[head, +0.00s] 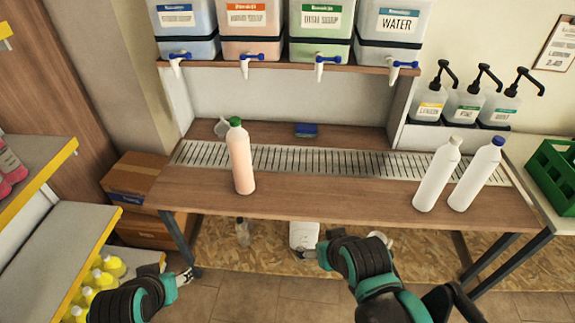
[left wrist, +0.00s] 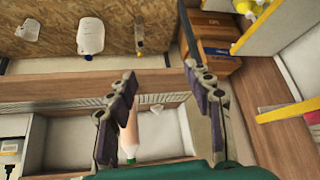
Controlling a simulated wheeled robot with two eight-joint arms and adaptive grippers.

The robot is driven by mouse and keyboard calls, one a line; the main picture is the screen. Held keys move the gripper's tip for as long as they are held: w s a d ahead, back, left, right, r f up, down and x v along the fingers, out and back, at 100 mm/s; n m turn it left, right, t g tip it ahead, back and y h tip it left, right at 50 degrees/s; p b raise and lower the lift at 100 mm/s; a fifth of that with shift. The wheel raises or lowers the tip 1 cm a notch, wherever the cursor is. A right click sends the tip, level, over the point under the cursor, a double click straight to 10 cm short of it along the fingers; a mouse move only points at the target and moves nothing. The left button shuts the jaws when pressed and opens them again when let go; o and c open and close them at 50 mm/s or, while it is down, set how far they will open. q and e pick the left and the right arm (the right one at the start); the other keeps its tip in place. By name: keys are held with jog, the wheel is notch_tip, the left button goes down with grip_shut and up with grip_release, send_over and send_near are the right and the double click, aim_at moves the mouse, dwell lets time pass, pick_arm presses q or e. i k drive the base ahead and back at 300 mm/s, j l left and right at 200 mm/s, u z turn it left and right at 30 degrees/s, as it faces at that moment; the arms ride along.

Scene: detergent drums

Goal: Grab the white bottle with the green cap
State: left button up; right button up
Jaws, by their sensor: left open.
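The green-capped bottle (head: 241,163) stands upright on the wooden bench, left of centre; its body looks peach rather than white. In the left wrist view it appears upside down (left wrist: 131,132), beside the left finger and partly hidden. My left gripper (head: 184,276) is open and empty, in front of the bench, low and left of the bottle; its fingers also show in the left wrist view (left wrist: 160,75). My right gripper (head: 308,253) is in front of the bench, right of the bottle and apart from it; its jaws are too small to read.
A white bottle with a pale cap (head: 436,176) and a blue-capped white bottle (head: 474,177) stand at the right of the bench. A blue sponge (head: 306,130) lies behind the drain grate (head: 330,163). Soap drums with taps (head: 320,28) overhang the back. A yellow-edged shelf (head: 75,250) stands left.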

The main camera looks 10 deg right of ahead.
aim_at(237, 139)
jog(key=i+j+z, duration=0.3)
jog(key=i, duration=0.3)
jog(key=i+j+z, duration=0.3)
jog(key=i+j, duration=0.3)
